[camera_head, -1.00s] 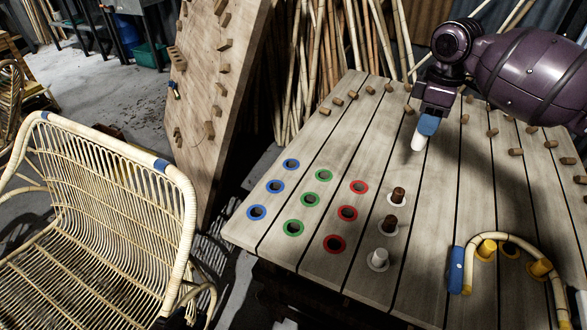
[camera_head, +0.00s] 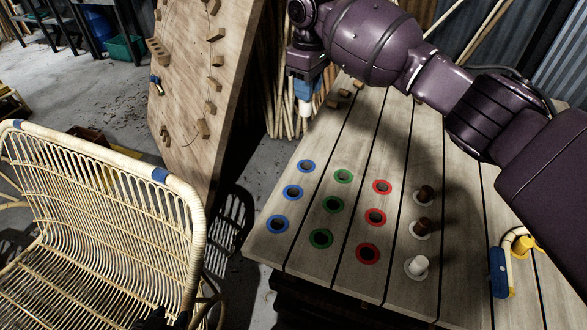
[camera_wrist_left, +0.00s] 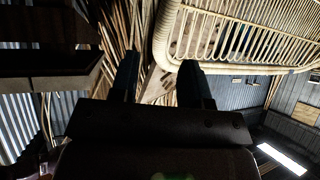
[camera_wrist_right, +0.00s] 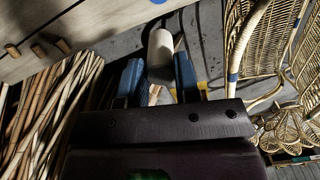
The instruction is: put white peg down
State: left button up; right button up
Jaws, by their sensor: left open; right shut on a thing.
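My right gripper (camera_head: 304,90) reaches in from the right and is shut on a white peg (camera_head: 305,108), which hangs below the blue fingertips near the far left end of the slatted table. In the right wrist view the same peg (camera_wrist_right: 160,48) sticks out between the blue fingers (camera_wrist_right: 157,80).
The table (camera_head: 345,270) has blue (camera_head: 292,192), green (camera_head: 333,205) and red (camera_head: 375,217) ringed holes, which look empty. A curved piece with a blue end (camera_head: 498,272) lies at the right. A rattan chair (camera_head: 90,230) and a leaning pegged board (camera_head: 195,110) stand left.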

jog(key=shift+w+d+f+m, duration=0.1)
jog(key=shift+d+m, duration=0.15)
jog(key=shift+m, duration=0.05)
jog(key=shift+f, duration=0.3)
notch_tip(320, 180, down, 19)
jog(key=b, duration=0.3)
jog(key=shift+d+b, duration=0.1)
jog(key=shift+b, duration=0.3)
jog(key=shift+f, duration=0.25)
jog(key=shift+r, duration=0.15)
jog(key=shift+f, duration=0.25)
